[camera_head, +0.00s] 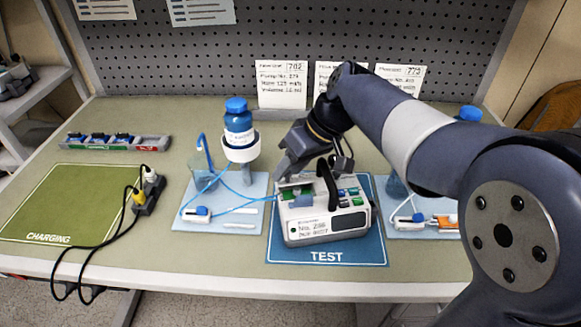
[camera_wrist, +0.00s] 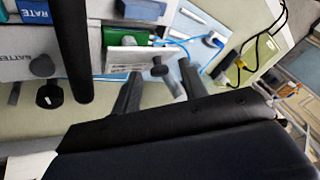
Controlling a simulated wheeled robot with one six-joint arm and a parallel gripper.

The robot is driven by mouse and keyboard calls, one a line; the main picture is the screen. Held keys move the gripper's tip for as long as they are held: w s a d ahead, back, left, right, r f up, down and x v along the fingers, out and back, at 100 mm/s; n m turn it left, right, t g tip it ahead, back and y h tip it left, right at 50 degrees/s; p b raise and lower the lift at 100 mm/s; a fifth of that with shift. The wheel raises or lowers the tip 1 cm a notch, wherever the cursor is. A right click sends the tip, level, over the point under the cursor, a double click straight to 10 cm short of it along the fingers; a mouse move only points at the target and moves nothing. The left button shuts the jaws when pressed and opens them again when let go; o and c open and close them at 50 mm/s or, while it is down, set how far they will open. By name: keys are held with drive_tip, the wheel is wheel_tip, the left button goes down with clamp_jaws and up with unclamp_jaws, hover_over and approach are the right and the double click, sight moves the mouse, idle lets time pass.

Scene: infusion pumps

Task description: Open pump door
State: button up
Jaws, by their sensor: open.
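The pump (camera_head: 322,228) is a white box with a black carry handle and a number label on its front, standing on the blue TEST mat (camera_head: 280,250). My gripper (camera_head: 287,172) is at its upper left side, pointing down. How far the door stands open is not clear.
A blue-capped bottle in a holder (camera_head: 239,130) stands left of the pump on a light blue mat with tubing. A green CHARGING mat (camera_head: 70,205), black cables with a plug block (camera_head: 148,193) and a rack (camera_head: 115,142) lie further left. Another tubing mat is at right.

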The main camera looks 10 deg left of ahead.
drive_tip(key=shift+a+f, duration=0.1)
drive_tip(key=shift+f, duration=0.05)
clamp_jaws()
idle(0.4)
drive_tip(key=shift+p, duration=0.3)
